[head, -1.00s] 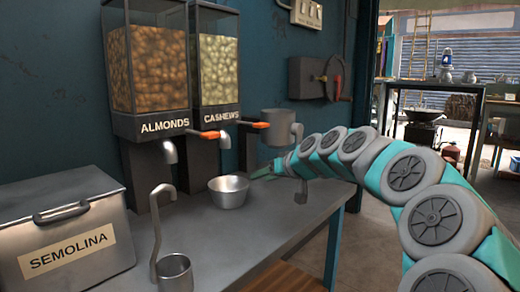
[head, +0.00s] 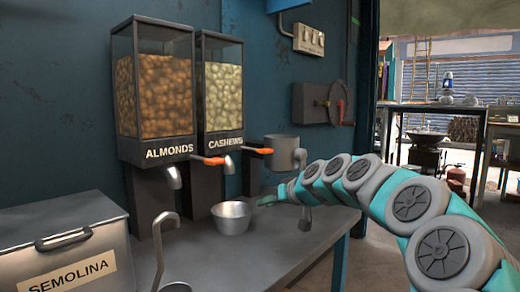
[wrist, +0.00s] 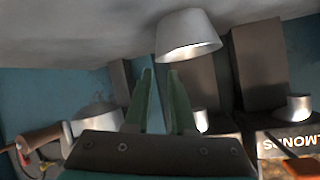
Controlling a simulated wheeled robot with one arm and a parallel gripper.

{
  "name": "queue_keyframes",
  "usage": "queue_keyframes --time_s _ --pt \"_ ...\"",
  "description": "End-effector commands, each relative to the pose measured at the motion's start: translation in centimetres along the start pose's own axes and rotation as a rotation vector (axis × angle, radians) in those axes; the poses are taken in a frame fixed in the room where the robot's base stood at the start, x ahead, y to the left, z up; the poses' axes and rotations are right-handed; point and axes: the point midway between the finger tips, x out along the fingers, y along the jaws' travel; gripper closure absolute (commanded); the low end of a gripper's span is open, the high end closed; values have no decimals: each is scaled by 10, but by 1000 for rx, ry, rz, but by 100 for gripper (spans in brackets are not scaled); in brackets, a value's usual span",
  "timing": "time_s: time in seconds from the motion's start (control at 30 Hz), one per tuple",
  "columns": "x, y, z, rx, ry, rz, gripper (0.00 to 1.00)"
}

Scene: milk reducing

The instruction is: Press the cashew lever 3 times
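The cashew lever (head: 258,150) is a dark arm with an orange tip at the right of the cashew dispenser (head: 222,95). It stands out to the side, above my gripper. My gripper (head: 266,200) is low over the counter, just right of the metal bowl (head: 231,218) and below the lever, not touching it. In the wrist view, which is upside down, the two green fingers (wrist: 160,75) are a little apart with nothing between them. The bowl (wrist: 187,38) shows just beyond them. The cashew lever cannot be made out there.
The almond dispenser (head: 153,85) with its own orange-tipped lever (head: 211,161) stands left of the cashews. A semolina box (head: 70,245) and a ladle (head: 160,240) are at the front left. The counter's front middle is clear.

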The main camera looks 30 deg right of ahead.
Motion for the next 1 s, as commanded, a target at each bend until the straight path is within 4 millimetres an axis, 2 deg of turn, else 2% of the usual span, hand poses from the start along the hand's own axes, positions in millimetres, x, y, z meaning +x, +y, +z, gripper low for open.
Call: queue_keyframes --time_s 0.03,0.2,1.0 --pt "0 0 0 0 0 0 84" --pt "0 0 0 0 0 0 100" --pt "0 0 0 0 0 0 100"
